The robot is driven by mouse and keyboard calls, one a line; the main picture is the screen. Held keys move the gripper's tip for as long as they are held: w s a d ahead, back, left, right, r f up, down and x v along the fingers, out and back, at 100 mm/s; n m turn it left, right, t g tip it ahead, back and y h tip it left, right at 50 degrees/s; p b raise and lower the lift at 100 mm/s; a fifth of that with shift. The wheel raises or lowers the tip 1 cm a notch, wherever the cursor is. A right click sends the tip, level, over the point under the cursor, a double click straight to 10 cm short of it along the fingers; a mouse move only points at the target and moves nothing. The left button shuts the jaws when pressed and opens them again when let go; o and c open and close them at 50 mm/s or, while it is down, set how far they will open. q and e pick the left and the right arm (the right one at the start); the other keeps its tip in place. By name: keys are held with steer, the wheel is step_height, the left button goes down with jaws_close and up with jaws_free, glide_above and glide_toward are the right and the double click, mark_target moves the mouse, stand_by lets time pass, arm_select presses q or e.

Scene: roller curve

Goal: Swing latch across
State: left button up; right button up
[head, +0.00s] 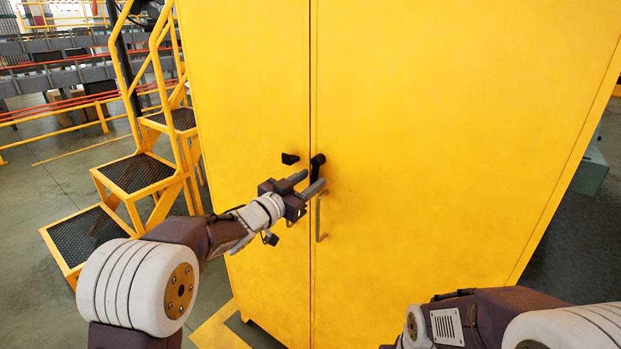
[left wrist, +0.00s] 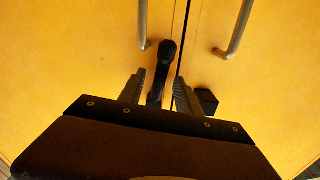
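The black latch (head: 317,163) is on the right door of the yellow cabinet (head: 420,120), just right of the door seam. It stands roughly upright, along the seam. A black catch block (head: 290,158) sits on the left door, at about the latch's height. My left gripper (head: 312,179) is open in front of the latch, and its fingers cover the lower part. In the left wrist view the latch (left wrist: 166,60) shows between the two spread fingers (left wrist: 158,92), with the catch block (left wrist: 206,100) outside them. I cannot tell whether a finger touches the latch. My right gripper is out of view.
A metal door handle (head: 319,218) hangs below the latch on the right door. The left wrist view shows a handle on each door, including one at the right (left wrist: 237,30). Yellow steps (head: 135,175) stand left of the cabinet. My right arm is at the bottom right.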

arm_select(q)
steer(key=shift+w+d+r, duration=0.1)
steer(key=shift+w+d, duration=0.1)
steer(key=shift+d, duration=0.05)
steer(key=shift+w, duration=0.15)
steer(key=shift+a, duration=0.1)
jaws_close()
stand_by(1.1)
